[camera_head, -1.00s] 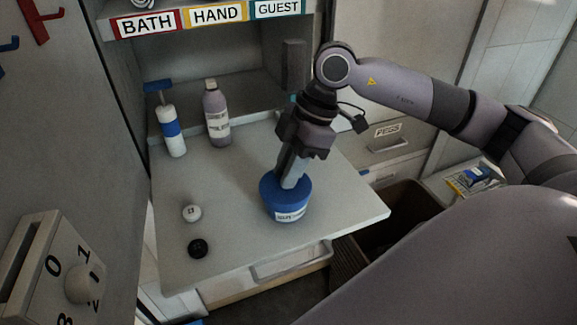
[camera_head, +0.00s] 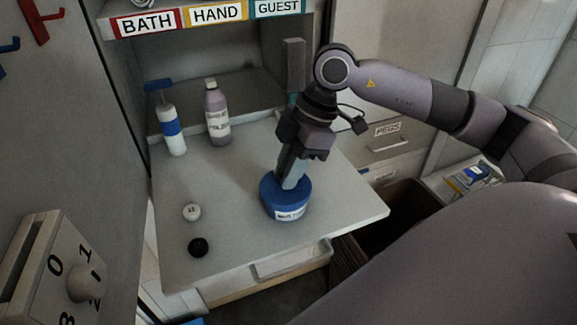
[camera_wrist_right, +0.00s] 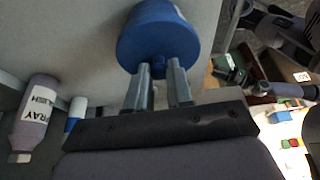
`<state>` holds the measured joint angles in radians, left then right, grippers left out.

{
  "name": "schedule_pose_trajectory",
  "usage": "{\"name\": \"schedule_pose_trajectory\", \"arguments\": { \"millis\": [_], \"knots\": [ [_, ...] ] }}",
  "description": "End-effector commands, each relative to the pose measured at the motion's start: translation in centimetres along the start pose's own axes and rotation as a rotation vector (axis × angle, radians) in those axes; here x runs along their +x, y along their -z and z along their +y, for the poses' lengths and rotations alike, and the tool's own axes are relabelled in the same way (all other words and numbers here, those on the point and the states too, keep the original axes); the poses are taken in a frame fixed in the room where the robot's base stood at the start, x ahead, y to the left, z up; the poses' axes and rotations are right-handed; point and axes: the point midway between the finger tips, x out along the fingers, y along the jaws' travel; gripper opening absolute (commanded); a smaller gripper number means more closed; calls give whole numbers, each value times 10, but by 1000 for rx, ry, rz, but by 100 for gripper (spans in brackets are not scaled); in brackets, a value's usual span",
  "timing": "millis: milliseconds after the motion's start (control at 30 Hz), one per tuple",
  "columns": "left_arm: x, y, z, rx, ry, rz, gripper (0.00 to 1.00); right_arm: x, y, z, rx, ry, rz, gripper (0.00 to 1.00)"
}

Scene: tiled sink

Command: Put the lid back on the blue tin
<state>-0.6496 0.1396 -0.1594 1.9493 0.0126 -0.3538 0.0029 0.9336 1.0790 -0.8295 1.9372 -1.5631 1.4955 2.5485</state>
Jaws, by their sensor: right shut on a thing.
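The blue tin (camera_head: 290,213), with a white label, stands upright near the front of the grey shelf board. Its blue lid (camera_head: 268,186) is on top of it and looks level. I cannot make out a clear seam between lid and tin, so I cannot tell whether it is fully seated. My right gripper (camera_head: 290,184) points down from above and is shut on the lid, probably on a grip part hidden between the fingers. In the right wrist view the fingertips (camera_wrist_right: 160,68) meet the blue round shape (camera_wrist_right: 158,35).
A white-and-blue spray bottle (camera_head: 171,132) and a grey bottle (camera_head: 217,115) stand at the back left. A white cap (camera_head: 191,212) and a black cap (camera_head: 198,247) lie left of the tin. A dial box (camera_head: 65,275) is at the lower left. Clear board surrounds the tin.

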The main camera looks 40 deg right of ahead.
Motion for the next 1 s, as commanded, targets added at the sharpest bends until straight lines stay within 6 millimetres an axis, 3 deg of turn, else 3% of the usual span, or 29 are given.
{"name": "schedule_pose_trajectory", "arguments": {
  "millis": [367,400,467,667,767,1000],
  "knots": [
    [0,0,0,0,0,0,43,0,0,0,0,0,1,0],
    [0,0,0,0,0,0,43,0,0,0,0,0,1,31],
    [0,0,0,0,0,0,43,0,0,0,0,0,1,50],
    [0,0,0,0,0,0,43,0,0,0,0,0,1,51],
    [0,0,0,0,0,0,43,0,0,0,0,0,1,76],
    [0,0,0,0,0,0,43,0,0,0,0,0,1,76]
  ]
}}
